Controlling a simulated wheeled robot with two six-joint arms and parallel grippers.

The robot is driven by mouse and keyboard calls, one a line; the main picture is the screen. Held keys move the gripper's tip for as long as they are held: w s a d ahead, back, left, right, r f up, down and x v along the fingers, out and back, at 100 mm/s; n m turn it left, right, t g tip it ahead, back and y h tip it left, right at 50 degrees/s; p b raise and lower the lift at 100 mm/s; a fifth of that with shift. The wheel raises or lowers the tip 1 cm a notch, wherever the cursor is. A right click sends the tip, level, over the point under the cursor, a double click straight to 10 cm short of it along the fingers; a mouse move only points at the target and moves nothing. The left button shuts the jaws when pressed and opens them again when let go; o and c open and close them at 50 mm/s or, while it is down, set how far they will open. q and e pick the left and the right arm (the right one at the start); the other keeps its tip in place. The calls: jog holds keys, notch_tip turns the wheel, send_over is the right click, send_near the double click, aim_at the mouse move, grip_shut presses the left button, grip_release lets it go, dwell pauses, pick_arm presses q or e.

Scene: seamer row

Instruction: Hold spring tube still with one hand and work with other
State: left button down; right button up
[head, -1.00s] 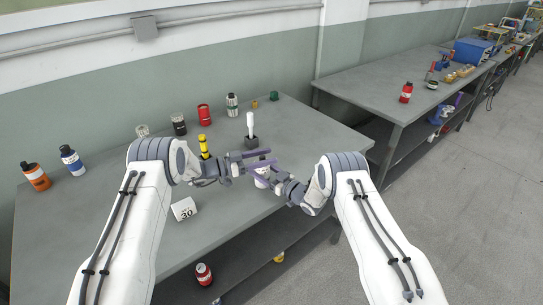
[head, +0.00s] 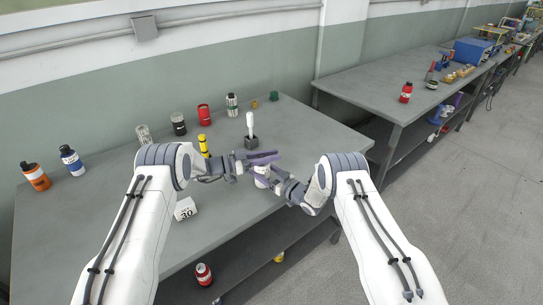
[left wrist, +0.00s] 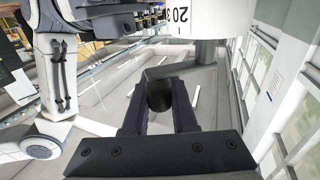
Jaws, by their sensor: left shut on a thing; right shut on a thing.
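A white tube-like body (head: 261,182) shows between my two grippers above the front part of the table; I take it for the spring tube. My right gripper (head: 272,174) is shut on it from the right. My left gripper (head: 266,158) is just above and behind it, its purple fingers pointing right. In the left wrist view the left gripper (left wrist: 159,100) is shut on a dark rounded piece (left wrist: 159,96).
On the table (head: 110,220) are a white-handled tool in a dark holder (head: 251,125), a yellow cylinder (head: 203,145), a white block marked 30 (head: 185,208), orange (head: 36,177) and blue-white (head: 71,160) bottles, and several jars at the back. The table's right part is clear.

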pick_arm(q)
jog(key=shift+s+a+m+g+h, duration=0.15)
jog(key=shift+a+m+g, duration=0.1)
jog(key=shift+m+g, duration=0.5)
jog(key=shift+a+m+g+h, duration=0.2)
jog(key=shift+m+g, duration=0.25)
jog(key=shift+g, duration=0.6)
jog(key=c, duration=0.7)
grip_release()
jog(key=shift+s, duration=0.1)
jog(key=a, duration=1.2)
jog(key=shift+s, duration=0.2)
